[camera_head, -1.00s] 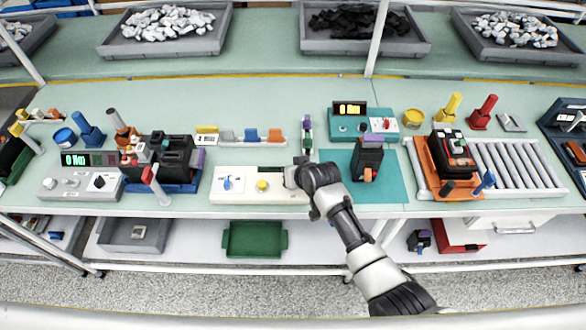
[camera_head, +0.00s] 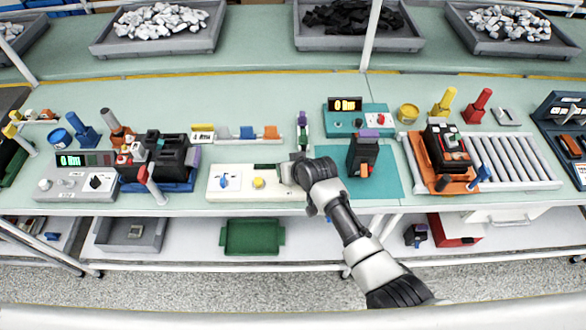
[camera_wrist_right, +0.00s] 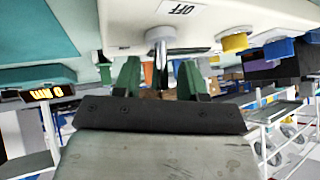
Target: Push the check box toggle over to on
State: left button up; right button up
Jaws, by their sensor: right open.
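The white check box (camera_head: 240,195) lies on the bench in the head view, with a blue knob (camera_head: 224,182) and a yellow button (camera_head: 258,183) on top. In the right wrist view its white face (camera_wrist_right: 125,20) fills the top, with an OFF label. The silver toggle (camera_wrist_right: 160,36) stands beside that label. My right gripper (camera_wrist_right: 160,80) is open, its two green fingers apart on either side of the toggle's lever; I cannot tell whether they touch it. In the head view my right gripper (camera_head: 290,171) covers the box's right end and hides the toggle. My left gripper is not in view.
A teal mat (camera_head: 385,185) with a dark breaker (camera_head: 363,155) lies right of the box. A teal meter unit (camera_head: 360,122) stands behind it. A blue fixture (camera_head: 178,183) with black parts stands left. A small coloured rack (camera_head: 250,134) is behind the box.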

jog(key=v, duration=1)
jog(key=shift+s+r+b, duration=0.2)
jog(key=shift+s+b, duration=0.05)
jog(key=shift+b, duration=0.1)
jog(key=shift+d, duration=0.1)
